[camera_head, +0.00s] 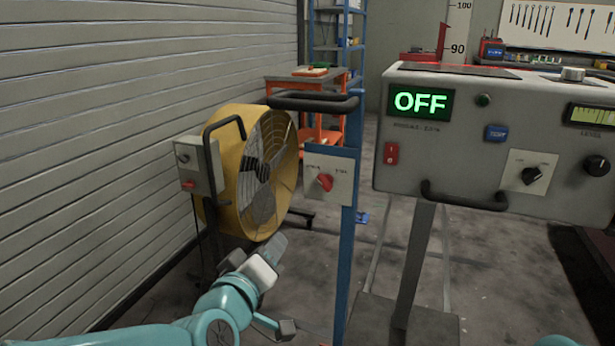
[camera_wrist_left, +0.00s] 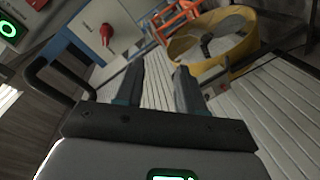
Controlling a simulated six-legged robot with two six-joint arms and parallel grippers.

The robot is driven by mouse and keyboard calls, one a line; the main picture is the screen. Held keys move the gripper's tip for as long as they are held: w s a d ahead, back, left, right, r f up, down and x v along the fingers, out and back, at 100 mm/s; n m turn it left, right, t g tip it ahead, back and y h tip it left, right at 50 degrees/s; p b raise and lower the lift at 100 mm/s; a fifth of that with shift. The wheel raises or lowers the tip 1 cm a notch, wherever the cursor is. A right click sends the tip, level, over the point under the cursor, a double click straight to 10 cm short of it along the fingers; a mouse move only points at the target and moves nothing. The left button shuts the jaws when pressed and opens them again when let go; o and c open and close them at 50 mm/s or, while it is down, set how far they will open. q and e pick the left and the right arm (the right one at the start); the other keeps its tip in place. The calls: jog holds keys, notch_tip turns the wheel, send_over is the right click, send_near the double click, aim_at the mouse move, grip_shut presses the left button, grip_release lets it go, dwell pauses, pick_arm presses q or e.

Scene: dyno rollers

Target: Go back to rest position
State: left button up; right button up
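My left gripper (camera_head: 268,252) is at the low middle of the head view, in front of the yellow fan and left of the blue post. In the left wrist view, its two dark fingers (camera_wrist_left: 158,88) stand apart with nothing between them, so it is open and empty. My right gripper does not show; only a small teal piece is at the bottom right edge of the head view.
A grey console (camera_head: 462,133) with a lit green OFF display (camera_head: 420,102) stands at right. A blue post (camera_head: 347,240) carries a red-knob switch box (camera_head: 313,176). A yellow fan (camera_head: 230,165) stands near the shutter wall (camera_head: 90,150).

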pick_arm(q)
jog(key=w+a+f+g+y, duration=0.1)
jog(key=a+f+g+y, duration=0.2)
jog(key=f, duration=1.2)
jog(key=s+a+f+g, duration=0.1)
jog(key=s+f+g, duration=0.15)
jog(key=f, duration=0.35)
jog(key=s+a+f+g+h, duration=0.1)
jog(key=s+a+f, duration=0.15)
jog(key=f, duration=0.45)
jog(key=s+a+f+g, duration=0.1)
jog(key=s+f+g, duration=0.15)
jog(key=f, duration=0.35)
jog(key=s+d+f+m+g+h, duration=0.1)
jog(key=s+d+f+m+g, duration=0.15)
jog(key=s+f, duration=0.5)
jog(key=s+d+f+m+g+h, duration=0.1)
jog(key=s+f+g, duration=0.25)
jog(key=s, duration=0.75)
notch_tip(320, 180, up, 31)
jog(key=s+d+m+p, duration=0.1)
jog(key=p, duration=3.1)
jog(key=shift+s+d+g, duration=0.15)
jog(key=shift+s+g, duration=0.15)
jog(key=shift+s, duration=0.05)
